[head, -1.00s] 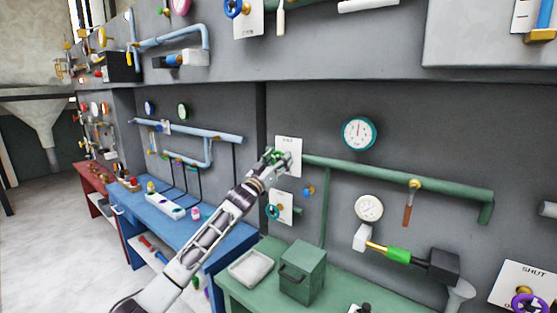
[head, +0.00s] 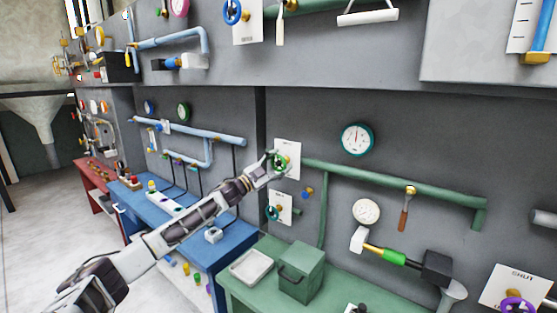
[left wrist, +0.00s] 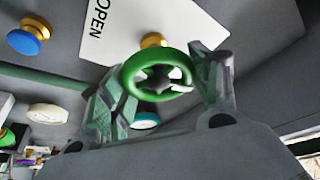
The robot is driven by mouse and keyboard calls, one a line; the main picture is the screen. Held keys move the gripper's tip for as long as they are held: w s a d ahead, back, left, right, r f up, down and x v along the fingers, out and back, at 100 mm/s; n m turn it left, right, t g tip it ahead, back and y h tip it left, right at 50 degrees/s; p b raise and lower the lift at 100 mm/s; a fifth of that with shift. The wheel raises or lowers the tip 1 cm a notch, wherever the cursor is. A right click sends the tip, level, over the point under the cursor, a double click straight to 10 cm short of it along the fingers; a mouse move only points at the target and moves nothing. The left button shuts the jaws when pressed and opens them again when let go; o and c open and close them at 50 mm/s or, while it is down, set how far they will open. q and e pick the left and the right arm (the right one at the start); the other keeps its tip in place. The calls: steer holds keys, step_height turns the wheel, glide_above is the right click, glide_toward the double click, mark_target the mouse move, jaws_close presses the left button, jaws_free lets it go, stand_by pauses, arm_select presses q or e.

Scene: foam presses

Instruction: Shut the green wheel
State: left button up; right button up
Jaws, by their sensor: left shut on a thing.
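The green wheel (head: 279,164) sits on a brass stem in front of a white plate (head: 292,150) on the grey wall, at the left end of the green pipe. In the left wrist view the wheel's green rim (left wrist: 150,95) lies between my two fingers, and the plate (left wrist: 135,25) reads OPEN. My left gripper (head: 271,167) is shut on the wheel from the front left. Its fingers (left wrist: 165,85) also show in the left wrist view, one on each side of the rim. My right gripper is out of view.
A teal wheel (head: 272,212) on its own plate and a small blue knob (head: 307,192) are just below. A green pipe (head: 400,185) runs right. A green box (head: 301,273) and a white tray (head: 250,267) stand on the green bench. Dials hang to the right.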

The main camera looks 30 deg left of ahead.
arm_select(q)
steer(key=shift+m+g+h+p, duration=0.3)
steer(key=shift+m+g+p, duration=0.5)
steer(key=shift+m, duration=1.1)
steer(key=shift+f, duration=0.1)
steer(key=o, duration=1)
steer(key=shift+s, duration=0.2)
steer(key=shift+v, duration=5.7)
steer(key=shift+a+f, duration=0.1)
steer(key=shift+f, duration=0.05)
